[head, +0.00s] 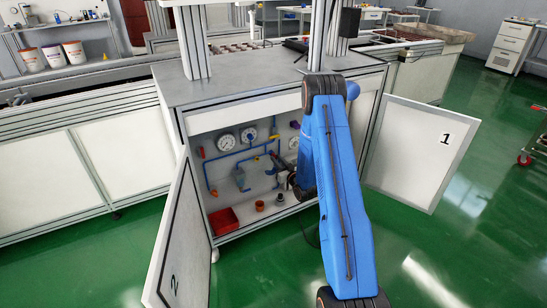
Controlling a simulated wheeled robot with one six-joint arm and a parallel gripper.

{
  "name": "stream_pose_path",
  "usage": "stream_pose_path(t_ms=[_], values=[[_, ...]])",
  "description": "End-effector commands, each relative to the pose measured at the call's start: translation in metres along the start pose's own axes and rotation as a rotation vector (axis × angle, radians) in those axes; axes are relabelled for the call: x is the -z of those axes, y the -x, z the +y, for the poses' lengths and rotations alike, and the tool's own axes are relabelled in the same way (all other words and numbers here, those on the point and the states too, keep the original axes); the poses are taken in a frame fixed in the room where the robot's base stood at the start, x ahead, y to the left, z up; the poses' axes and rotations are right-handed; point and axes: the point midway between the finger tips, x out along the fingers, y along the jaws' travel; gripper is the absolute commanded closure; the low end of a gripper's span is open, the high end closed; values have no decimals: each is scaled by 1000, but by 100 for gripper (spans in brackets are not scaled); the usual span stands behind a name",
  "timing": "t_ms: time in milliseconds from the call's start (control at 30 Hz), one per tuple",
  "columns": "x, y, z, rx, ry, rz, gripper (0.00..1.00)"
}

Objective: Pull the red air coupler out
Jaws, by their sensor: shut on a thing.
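My gripper (281,179) reaches into the open cabinet from the right, at the back panel with blue pipes. It is dark, small in the picture and partly covered by my blue arm. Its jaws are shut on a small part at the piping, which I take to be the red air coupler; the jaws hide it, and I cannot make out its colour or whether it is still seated. A small red fitting (202,152) shows at the panel's left edge. A short red-orange cylinder (259,205) stands on the cabinet floor.
A red tray (222,222) sits at the cabinet floor's left. Open doors marked 2 (180,245) and 1 (420,150) flank the opening. Green floor (465,235) is clear at right.

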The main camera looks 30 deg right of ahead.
Motion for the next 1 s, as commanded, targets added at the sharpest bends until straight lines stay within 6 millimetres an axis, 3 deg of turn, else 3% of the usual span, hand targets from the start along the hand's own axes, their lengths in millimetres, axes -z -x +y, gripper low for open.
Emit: stream_pose_path(t_ms=[1000], values=[[0,20,0,-1,0,0,100]])
